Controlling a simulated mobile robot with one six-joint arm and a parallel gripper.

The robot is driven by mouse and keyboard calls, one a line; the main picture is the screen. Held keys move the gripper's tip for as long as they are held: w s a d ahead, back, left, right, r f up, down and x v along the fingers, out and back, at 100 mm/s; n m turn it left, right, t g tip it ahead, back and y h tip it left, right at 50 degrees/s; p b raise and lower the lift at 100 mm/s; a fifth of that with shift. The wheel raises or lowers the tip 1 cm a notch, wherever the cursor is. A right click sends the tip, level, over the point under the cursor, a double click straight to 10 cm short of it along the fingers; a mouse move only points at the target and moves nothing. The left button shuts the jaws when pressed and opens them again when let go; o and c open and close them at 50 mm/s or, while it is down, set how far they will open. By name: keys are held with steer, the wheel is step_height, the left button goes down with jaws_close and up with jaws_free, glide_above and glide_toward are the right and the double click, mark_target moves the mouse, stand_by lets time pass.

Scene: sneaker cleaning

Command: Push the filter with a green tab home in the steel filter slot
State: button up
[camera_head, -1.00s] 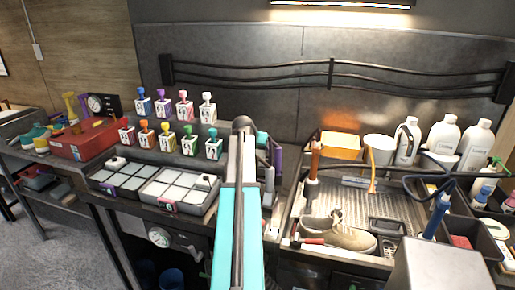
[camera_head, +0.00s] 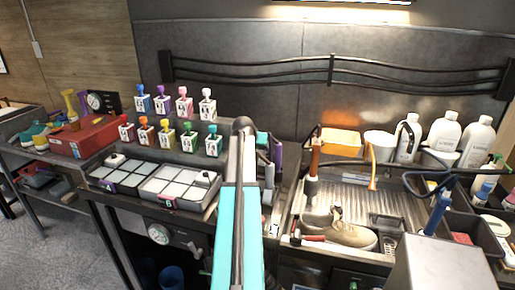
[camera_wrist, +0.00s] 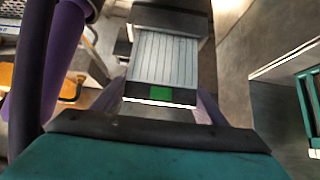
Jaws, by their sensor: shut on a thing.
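The filter (camera_wrist: 166,58) is a pale, ribbed panel with a dark front edge that carries a green tab (camera_wrist: 161,93). It shows in the wrist view. My gripper (camera_wrist: 160,101) is shut on the filter's front end, one finger on each side. The filter's far end meets a dark steel housing (camera_wrist: 172,20), which looks like the filter slot. Part of the filter still shows in front of it; I cannot tell how deep it sits. In the head view my arm hides the gripper, and I cannot make out filter or slot.
In the head view a sneaker (camera_head: 341,233) lies in the sink tray (camera_head: 388,203) at right. Pad trays (camera_head: 178,201) and small bottles (camera_head: 190,145) stand left of my arm.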

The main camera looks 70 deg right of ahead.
steer(key=shift+f+b, duration=0.55)
steer(key=shift+f, duration=0.5)
steer(key=o, duration=1.2)
steer(key=shift+c, duration=0.2)
steer(key=shift+a+r, duration=0.1)
steer(key=b+v, duration=0.2)
steer(key=v, duration=1.1)
steer(key=shift+a+r+b, duration=0.2)
steer(key=shift+b, duration=0.1)
steer(key=shift+r, duration=0.1)
